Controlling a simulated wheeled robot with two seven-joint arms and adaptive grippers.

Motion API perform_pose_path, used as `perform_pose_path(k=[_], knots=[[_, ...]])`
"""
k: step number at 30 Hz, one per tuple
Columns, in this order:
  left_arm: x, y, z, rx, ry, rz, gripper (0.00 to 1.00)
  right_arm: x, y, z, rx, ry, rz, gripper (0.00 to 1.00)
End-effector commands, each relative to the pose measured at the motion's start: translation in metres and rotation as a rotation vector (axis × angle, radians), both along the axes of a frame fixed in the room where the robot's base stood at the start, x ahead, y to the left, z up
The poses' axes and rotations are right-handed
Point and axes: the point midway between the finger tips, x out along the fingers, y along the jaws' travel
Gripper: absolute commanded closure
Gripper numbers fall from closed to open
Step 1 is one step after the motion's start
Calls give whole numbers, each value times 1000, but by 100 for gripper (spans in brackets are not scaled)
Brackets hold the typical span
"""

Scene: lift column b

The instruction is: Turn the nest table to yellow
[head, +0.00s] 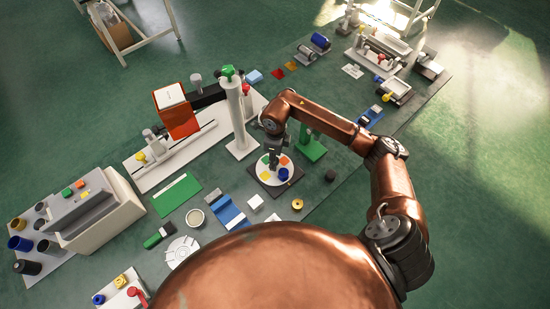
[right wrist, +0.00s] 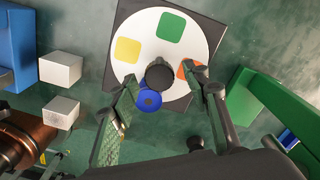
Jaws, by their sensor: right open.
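The nest table is a white round disc (head: 262,180) on a dark square base. It also shows in the right wrist view (right wrist: 203,48). It carries a yellow patch (right wrist: 127,50), a green patch (right wrist: 170,27) and an orange patch (right wrist: 187,71). A round blue piece (right wrist: 149,100) sits at its near edge, and a dark round knob (right wrist: 159,77) shows close by. My right gripper (head: 273,160) is over the disc. In the right wrist view my right gripper (right wrist: 161,76) is open, its fingers on either side of the knob; contact cannot be told.
A green stand (right wrist: 262,95) is close to the right of the disc. A tall white post (head: 236,115) stands behind-left. White blocks (right wrist: 60,68) and a blue part (head: 226,209) lie left. A dark cylinder (head: 331,175) and a yellow ring (head: 297,204) lie on the mat.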

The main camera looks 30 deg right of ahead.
Motion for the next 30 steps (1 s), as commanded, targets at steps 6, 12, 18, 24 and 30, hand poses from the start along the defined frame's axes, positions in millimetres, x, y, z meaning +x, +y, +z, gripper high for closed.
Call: perform_pose_path(k=[6,12,18,24,30], knots=[[0,0,0,0,0,0,60,0,0,0,0,0,0,58],[0,0,0,0,0,0,60,0,0,0,0,0,0,71],[0,0,0,0,0,0,60,0,0,0,0,0,0,85],[0,0,0,0,0,0,60,0,0,0,0,0,0,99],[0,0,0,0,0,0,60,0,0,0,0,0,0,100]])
